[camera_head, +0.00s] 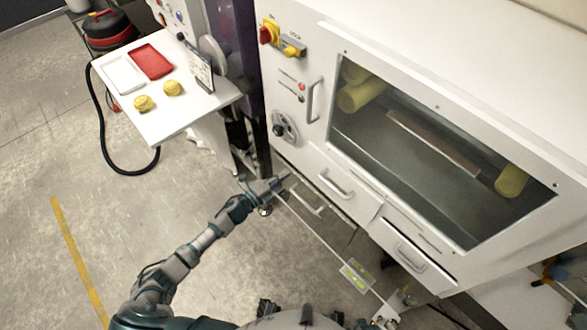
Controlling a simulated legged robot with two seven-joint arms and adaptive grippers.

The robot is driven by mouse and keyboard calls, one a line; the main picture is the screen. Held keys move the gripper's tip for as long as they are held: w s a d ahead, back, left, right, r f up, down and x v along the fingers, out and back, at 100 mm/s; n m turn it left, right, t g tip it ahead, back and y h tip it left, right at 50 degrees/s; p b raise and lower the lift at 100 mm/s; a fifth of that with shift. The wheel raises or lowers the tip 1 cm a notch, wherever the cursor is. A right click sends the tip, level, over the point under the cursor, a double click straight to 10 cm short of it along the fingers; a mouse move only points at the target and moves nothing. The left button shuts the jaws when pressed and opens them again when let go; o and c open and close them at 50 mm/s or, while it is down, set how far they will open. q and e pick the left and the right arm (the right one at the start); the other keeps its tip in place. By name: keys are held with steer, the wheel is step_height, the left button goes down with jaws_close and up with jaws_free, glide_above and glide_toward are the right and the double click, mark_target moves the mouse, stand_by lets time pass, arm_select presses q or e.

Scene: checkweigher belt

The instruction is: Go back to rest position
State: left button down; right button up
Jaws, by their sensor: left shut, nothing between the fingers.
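My left arm reaches up from the bottom left. My left gripper (286,181) is shut and empty, in front of the lower part of the white machine (300,135), close to its drawer fronts. I cannot tell whether it touches the machine. My right gripper does not show clearly anywhere in the view.
A white side table (185,112) at upper left bears a red tray (151,62), a white tray (124,75), two yellow round items (143,103) and a small sign (200,70). A red and black vacuum (108,28) with a black hose stands behind. The floor at left is clear.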

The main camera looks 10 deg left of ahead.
arm_select(q)
steer(key=s+a+f+n+g+y, duration=0.1)
steer(key=s+a+f+n+y, duration=0.2)
steer(key=s+f+n, duration=0.35)
steer(key=s+a+f+n+g+y, duration=0.2)
steer(key=s+a+f+n+y, duration=0.15)
steer(key=f, duration=0.65)
steer(key=s+a+f+n+g+y, duration=0.1)
steer(key=s+a+f+n+y, duration=0.15)
steer(key=s+f+n, duration=0.45)
steer(key=s+f+n+g, duration=0.2)
steer(key=s+f+g, duration=0.1)
steer(key=s, duration=0.4)
steer(key=s+d+f+n+g+y, duration=0.1)
steer(key=s+f+n+g, duration=0.1)
steer(key=s+f, duration=0.4)
steer(key=s+f+n+g, duration=0.2)
steer(key=s+f+g, duration=0.1)
steer(key=s, duration=0.7)
steer(key=shift+s+d+f+g+y, duration=0.15)
steer(key=shift+s+f+g+y, duration=0.2)
steer(key=shift+f, duration=0.4)
steer(key=shift+w, duration=0.15)
